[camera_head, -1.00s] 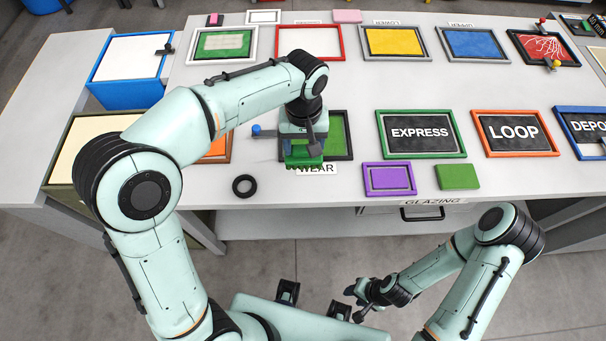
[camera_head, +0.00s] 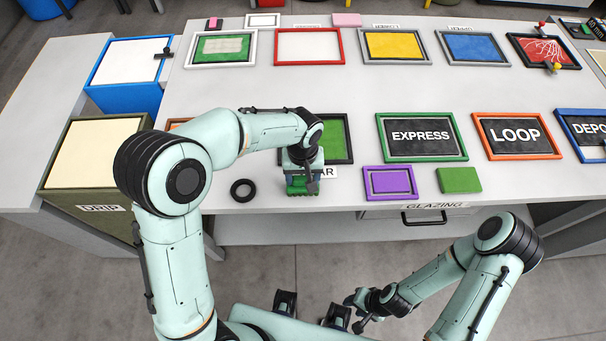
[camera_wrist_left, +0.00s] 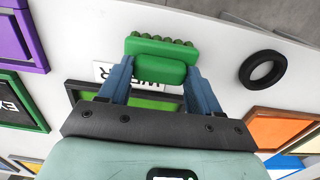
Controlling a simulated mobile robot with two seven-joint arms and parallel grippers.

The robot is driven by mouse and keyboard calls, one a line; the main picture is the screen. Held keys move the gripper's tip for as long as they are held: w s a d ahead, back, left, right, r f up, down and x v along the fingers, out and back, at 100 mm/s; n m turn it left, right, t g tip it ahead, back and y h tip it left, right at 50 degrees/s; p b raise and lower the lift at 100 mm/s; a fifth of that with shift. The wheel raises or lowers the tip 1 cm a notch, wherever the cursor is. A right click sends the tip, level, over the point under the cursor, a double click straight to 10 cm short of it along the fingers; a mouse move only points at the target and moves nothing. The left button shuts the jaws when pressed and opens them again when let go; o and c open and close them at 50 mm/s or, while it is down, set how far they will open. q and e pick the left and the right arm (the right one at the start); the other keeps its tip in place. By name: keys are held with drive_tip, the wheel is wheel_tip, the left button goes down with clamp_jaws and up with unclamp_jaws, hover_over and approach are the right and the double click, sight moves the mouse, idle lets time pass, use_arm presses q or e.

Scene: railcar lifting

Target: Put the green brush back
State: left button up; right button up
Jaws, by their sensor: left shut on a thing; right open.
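The green brush (camera_wrist_left: 160,58) is a green block with a row of rounded bristles along one edge. My left gripper (camera_wrist_left: 158,80) is shut on it, one blue finger on each side. In the head view the brush (camera_head: 303,190) shows under my left gripper (camera_head: 303,178), at the front edge of the table, in front of the green panel in a dark frame (camera_head: 333,138). I cannot tell whether the brush touches the table. My right gripper (camera_head: 358,312) is open and empty, low in front of the table.
A black ring (camera_head: 243,190) lies left of the brush. A purple frame (camera_head: 390,182) and a loose green block (camera_head: 459,180) lie to its right. The WEAR label (camera_wrist_left: 140,76) is partly covered. The middle of the table (camera_head: 300,85) is clear.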

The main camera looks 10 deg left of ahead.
sight(303, 179)
use_arm(q)
drive_tip(key=shift+f, duration=0.1)
drive_tip(key=o, duration=1)
use_arm(e)
drive_tip(key=shift+f, duration=0.1)
use_arm(q)
drive_tip(key=shift+r, duration=0.25)
wheel_tip(303, 179, up, 12)
drive_tip(key=shift+f+p, duration=0.1)
drive_tip(key=shift+p, duration=0.5)
use_arm(e)
drive_tip(key=shift+w+r, duration=0.45)
drive_tip(key=shift+r, duration=0.4)
drive_tip(key=shift+s, duration=0.1)
